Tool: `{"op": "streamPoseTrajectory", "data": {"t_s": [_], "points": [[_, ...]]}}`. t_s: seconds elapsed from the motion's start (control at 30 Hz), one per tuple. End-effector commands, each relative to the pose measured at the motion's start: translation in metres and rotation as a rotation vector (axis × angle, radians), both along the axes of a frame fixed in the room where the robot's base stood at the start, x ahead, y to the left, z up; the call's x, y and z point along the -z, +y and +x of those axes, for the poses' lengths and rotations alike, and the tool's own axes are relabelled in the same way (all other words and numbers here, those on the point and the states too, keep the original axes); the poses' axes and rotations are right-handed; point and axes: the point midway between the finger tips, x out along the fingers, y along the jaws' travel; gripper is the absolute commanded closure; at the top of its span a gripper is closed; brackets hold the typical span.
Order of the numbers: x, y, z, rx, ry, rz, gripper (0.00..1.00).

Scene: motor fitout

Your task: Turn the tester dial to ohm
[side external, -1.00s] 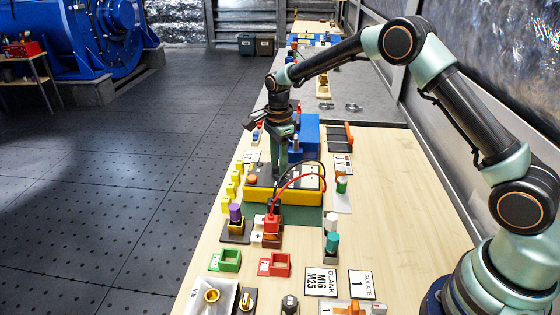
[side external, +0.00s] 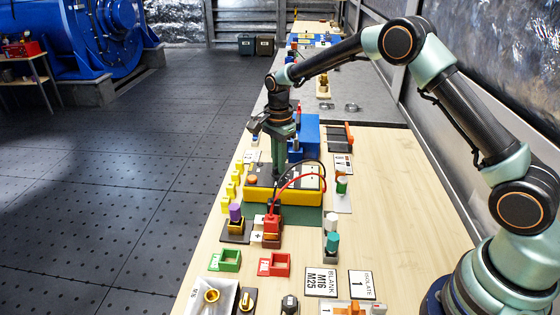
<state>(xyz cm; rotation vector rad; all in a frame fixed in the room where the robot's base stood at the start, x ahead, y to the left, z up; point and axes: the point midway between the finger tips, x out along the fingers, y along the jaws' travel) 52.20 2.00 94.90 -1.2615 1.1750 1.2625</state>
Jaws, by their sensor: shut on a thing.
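The tester (side external: 300,195) is a yellow box with a dark top panel, an orange round part (side external: 252,181) at its left and pale labels on top. Red and black leads arch over its right half. My gripper (side external: 280,177) points straight down at the middle of the tester's top, its fingers shut on the dial. The fingers hide the dial, and its pointer and markings cannot be read from here.
A blue box (side external: 306,132) stands right behind the tester. Yellow pegs (side external: 232,190) line its left side. In front are a red block (side external: 271,224), a purple-topped peg (side external: 235,213), and green (side external: 230,261) and red (side external: 274,265) open holders.

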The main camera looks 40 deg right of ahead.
Motion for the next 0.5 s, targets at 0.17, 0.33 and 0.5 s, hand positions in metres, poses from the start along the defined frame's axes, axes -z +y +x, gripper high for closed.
{"op": "streamPoseTrajectory", "data": {"t_s": [0.17, 0.33, 0.5], "points": [[-0.0011, -0.0003, 0.0003, -0.132, -0.001, 0.000, 1.00], [-0.0012, -0.0004, 0.0005, -0.239, -0.001, 0.000, 1.00], [-0.0013, -0.0003, 0.0007, -0.313, -0.002, 0.000, 1.00]]}}
